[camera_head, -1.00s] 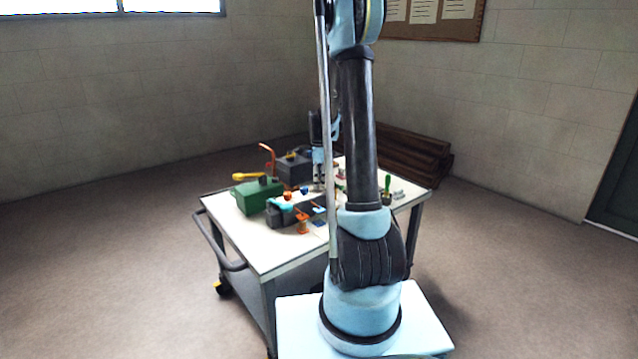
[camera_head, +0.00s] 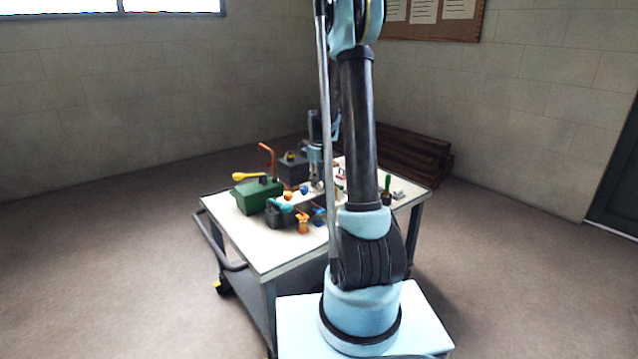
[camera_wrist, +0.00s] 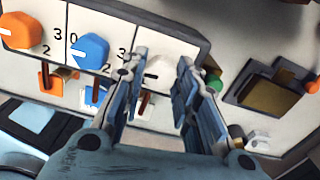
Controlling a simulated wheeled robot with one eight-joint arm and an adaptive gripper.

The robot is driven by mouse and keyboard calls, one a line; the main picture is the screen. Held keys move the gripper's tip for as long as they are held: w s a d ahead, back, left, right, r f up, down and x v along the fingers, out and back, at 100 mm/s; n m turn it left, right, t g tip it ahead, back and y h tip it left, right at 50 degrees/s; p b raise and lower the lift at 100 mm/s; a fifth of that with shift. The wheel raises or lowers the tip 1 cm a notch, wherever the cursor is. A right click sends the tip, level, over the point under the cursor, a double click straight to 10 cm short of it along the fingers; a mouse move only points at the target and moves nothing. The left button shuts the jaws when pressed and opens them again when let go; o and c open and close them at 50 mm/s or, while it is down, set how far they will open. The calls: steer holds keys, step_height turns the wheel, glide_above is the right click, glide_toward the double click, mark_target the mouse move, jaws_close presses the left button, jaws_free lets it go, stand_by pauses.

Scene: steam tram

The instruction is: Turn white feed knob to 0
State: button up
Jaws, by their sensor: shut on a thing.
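The white feed knob (camera_wrist: 158,68) sits on the white panel strip in the wrist view, right of the blue knob. My gripper (camera_wrist: 163,66) has its two fingers on either side of this knob and is shut on it. The fingers hide much of the knob and its scale, so I cannot tell its setting. A 3 shows just left of the fingers. In the head view my gripper (camera_head: 318,184) is low over the cart top, and the white knob cannot be made out there.
An orange knob (camera_wrist: 20,31) and a blue knob (camera_wrist: 91,50) stand left of my gripper, with small levers below. A dark square plate (camera_wrist: 268,97) is at the right. A green box (camera_head: 257,194) stands on the cart (camera_head: 262,250).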

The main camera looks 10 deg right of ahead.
steer(key=shift+w+m, duration=0.15)
steer(key=shift+m, duration=0.35)
steer(key=o, duration=1.1)
step_height(320, 180, up, 12)
steer(key=shift+f, duration=0.1)
stand_by(0.4)
